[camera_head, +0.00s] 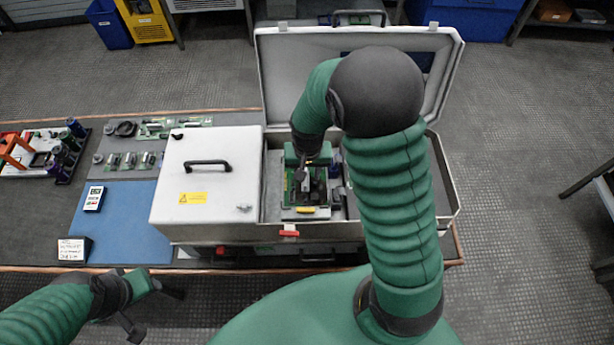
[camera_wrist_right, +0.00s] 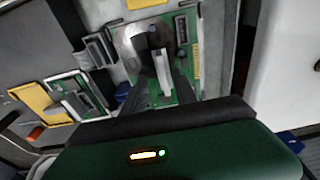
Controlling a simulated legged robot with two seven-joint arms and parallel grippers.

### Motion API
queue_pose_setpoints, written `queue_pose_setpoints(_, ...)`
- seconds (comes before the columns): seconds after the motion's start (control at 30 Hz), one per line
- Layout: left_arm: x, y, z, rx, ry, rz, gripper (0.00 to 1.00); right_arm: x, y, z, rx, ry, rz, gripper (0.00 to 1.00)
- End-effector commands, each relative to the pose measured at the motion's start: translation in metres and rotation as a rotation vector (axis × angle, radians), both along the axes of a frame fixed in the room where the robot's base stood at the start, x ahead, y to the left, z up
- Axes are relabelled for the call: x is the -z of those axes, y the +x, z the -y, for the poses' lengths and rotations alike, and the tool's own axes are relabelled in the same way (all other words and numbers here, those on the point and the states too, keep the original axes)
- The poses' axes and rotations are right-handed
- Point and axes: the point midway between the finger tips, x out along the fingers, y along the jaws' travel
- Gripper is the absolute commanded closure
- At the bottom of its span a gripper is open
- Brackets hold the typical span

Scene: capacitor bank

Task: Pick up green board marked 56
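A green board (camera_head: 321,191) lies inside the open case, partly hidden under my right gripper. I cannot read a 56 on it. My right gripper (camera_head: 304,182) reaches down over this board. In the right wrist view, the two dark fingers of the right gripper (camera_wrist_right: 160,90) are apart above a green board (camera_wrist_right: 186,55), with a pale upright part (camera_wrist_right: 162,72) between them. I cannot tell whether they touch it. My left gripper (camera_head: 152,308) is open and empty, in front of the table's near edge at lower left.
The case (camera_head: 446,185) has a raised lid at the back. A white box (camera_head: 222,150) with a black handle stands left of the boards. Other green boards (camera_head: 130,161) lie on the left table. A blue mat (camera_head: 130,215) has mostly clear room.

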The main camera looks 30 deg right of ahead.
Motion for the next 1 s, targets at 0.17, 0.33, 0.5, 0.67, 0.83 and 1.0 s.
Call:
queue_pose_setpoints(0.17, -0.0008, -0.0003, -0.0001, 0.0, 0.0, -0.001, 0.62, 0.011, 0.0027, -0.0009, -0.001, 0.0, -0.001, 0.65)
queue_pose_setpoints(0.33, -0.0003, -0.0003, -0.0002, 0.0, 0.0, -0.001, 0.62, 0.0108, 0.0026, -0.0001, -0.001, 0.0, -0.001, 0.72)
queue_pose_setpoints(0.5, -0.0005, -0.0002, -0.0002, 0.0, 0.0, -0.001, 0.62, 0.0103, 0.0017, 0.0003, -0.001, 0.0, 0.0, 0.94)
queue_pose_setpoints(0.67, -0.0005, -0.0002, -0.0001, 0.0, 0.0, -0.001, 0.62, 0.0102, 0.002, 0.0004, -0.001, 0.0, 0.0, 1.0)
queue_pose_setpoints(0.83, -0.0005, -0.0002, -0.0001, 0.0, 0.0, -0.001, 0.62, 0.0104, 0.0022, 0.0005, -0.001, 0.0, -0.001, 1.0)
queue_pose_setpoints(1.0, -0.0005, -0.0002, -0.0001, 0.0, 0.0, -0.001, 0.62, 0.0105, 0.0021, 0.0005, -0.001, 0.0, -0.001, 1.0)
